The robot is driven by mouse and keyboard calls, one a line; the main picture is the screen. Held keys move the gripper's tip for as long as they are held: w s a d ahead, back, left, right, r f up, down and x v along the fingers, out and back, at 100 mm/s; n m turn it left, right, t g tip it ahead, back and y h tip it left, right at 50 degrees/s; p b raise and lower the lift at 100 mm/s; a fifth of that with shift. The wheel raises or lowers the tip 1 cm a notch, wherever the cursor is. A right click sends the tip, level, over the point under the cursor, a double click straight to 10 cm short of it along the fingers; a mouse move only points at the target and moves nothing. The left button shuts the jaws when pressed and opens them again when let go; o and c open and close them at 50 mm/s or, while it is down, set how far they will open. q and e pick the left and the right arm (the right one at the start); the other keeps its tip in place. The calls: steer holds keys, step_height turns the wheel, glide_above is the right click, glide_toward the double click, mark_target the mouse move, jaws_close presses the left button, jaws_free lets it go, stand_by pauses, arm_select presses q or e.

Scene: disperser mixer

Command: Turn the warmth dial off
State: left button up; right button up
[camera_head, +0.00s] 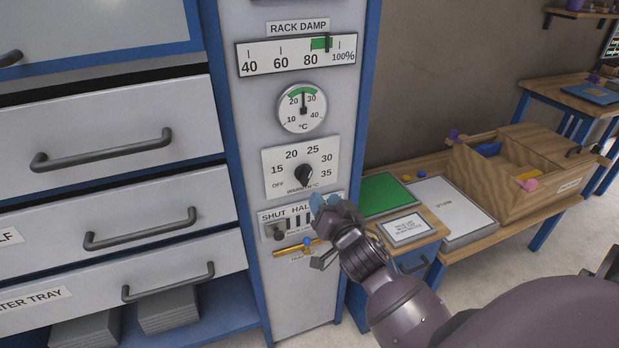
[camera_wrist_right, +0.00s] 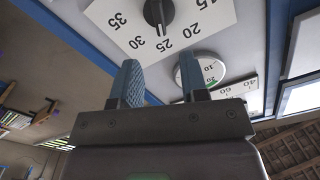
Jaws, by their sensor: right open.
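The warmth dial is a black knob (camera_head: 304,174) on a white plate (camera_head: 273,160) marked OFF, 15, 20, 25, 30 and 35. My right gripper (camera_head: 327,202) is below and right of the knob in the head view. In the right wrist view its two blue fingers (camera_wrist_right: 160,72) are apart, with nothing between them, and the knob is beyond their tips. My left gripper is not in view.
A lever panel (camera_head: 277,228) marked SHUT and HALF and a brass valve (camera_head: 300,247) are below the dial, close to my right gripper. A round thermometer (camera_head: 303,107) is above. Drawers with handles (camera_head: 105,150) stand left. A low bench with a wooden box (camera_head: 530,165) stands right.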

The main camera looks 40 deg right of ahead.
mark_target(309, 178)
steer(key=x, duration=0.9)
steer(key=shift+w+d, duration=0.15)
steer(key=shift+w, duration=0.15)
jaws_close()
